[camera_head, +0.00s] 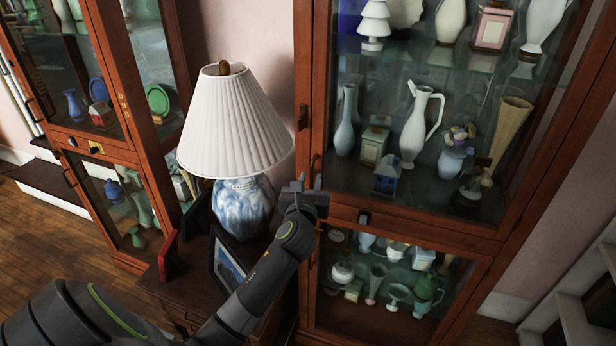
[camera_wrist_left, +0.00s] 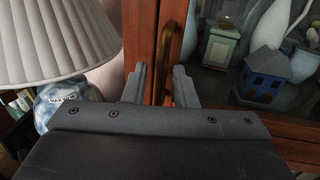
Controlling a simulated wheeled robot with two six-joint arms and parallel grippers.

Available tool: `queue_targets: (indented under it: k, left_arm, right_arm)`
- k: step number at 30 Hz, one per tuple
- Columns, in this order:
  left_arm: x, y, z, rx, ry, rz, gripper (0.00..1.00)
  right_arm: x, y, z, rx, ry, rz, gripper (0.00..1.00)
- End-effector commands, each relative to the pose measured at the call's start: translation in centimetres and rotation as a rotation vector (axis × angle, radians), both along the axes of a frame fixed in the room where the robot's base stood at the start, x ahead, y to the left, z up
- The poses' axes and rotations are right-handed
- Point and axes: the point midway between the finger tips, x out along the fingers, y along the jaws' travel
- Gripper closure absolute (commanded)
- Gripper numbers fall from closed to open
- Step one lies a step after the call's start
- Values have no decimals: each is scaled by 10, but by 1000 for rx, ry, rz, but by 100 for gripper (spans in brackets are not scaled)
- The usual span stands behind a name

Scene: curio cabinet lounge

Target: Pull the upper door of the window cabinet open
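The wooden cabinet on the right (camera_head: 303,70) has a large glazed upper door (camera_head: 352,192) that looks shut, with a smaller glazed door (camera_head: 400,325) below it. The upper door's brass pull handle (camera_head: 316,163) is upright near the door's left edge; it shows large in the left wrist view (camera_wrist_left: 171,46). My left gripper (camera_head: 309,184) is open just in front of the handle's lower end. In the left wrist view its two fingers (camera_wrist_left: 158,78) stand apart, with the handle's lower part showing between them. I cannot tell whether they touch it. My right gripper is not in view.
A lamp with a pleated white shade (camera_head: 228,125) and blue-white base stands left of my gripper on a small wooden table (camera_head: 150,283). A picture frame (camera_head: 228,265) stands there too. Another glazed cabinet (camera_head: 105,60) is further left. Vases and ornaments fill the shelves behind the glass.

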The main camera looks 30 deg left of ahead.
Motion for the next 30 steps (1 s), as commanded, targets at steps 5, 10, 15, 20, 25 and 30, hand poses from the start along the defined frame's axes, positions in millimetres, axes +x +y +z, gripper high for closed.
queue_targets:
  k: [5, 10, 15, 20, 25, 30]
  left_arm:
    - [13, 6, 0, 0, 0, 0, 75]
    - [15, 7, 0, 0, 0, 0, 75]
    - [15, 7, 0, -1, 0, 0, 75]
    - [15, 7, 0, -1, 0, 0, 94]
    - [15, 7, 0, 0, 1, 0, 100]
    - [15, 7, 0, 0, 1, 1, 100]
  right_arm:
    - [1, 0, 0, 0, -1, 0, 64]
    - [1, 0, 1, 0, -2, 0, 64]
    - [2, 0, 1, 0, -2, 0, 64]
    - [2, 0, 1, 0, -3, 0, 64]
    - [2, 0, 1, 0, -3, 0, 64]
    - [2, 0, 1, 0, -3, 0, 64]
